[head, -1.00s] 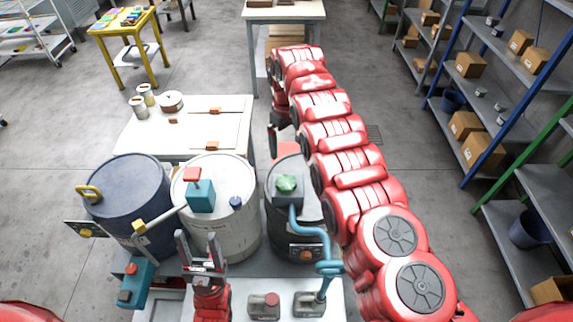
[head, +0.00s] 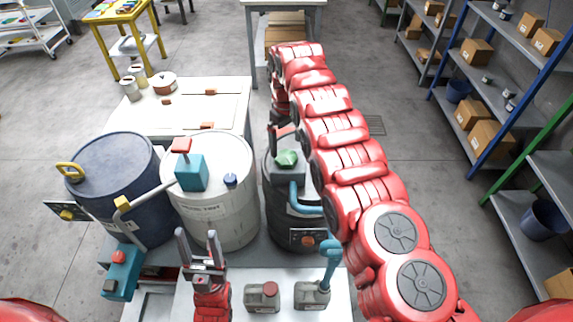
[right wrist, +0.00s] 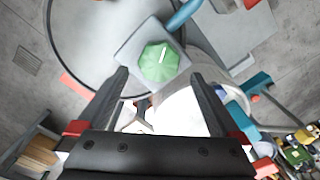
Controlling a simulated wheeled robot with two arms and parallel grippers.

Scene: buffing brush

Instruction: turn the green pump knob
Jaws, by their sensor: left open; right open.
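The green pump knob (head: 288,158) is faceted and sits on a grey pump head on top of the dark drum (head: 264,190). It also shows in the right wrist view (right wrist: 160,62), with a white mark on its top. My right gripper (right wrist: 160,74) is open; its fingertips are either side of the knob's near edge in that picture, with no clear contact. In the head view the right gripper is partly hidden by my arm, just beyond the knob. My left gripper (head: 196,235) is open and empty, upright in front of the white drum (head: 220,215).
A blue drum (head: 115,180) stands at left. The teal pump box (head: 191,172) has a red top. A blue pipe (head: 330,250) runs from the green-knob pump. Two small cans (head: 262,297) stand in front. A white table (head: 230,95) is behind; shelves line the right.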

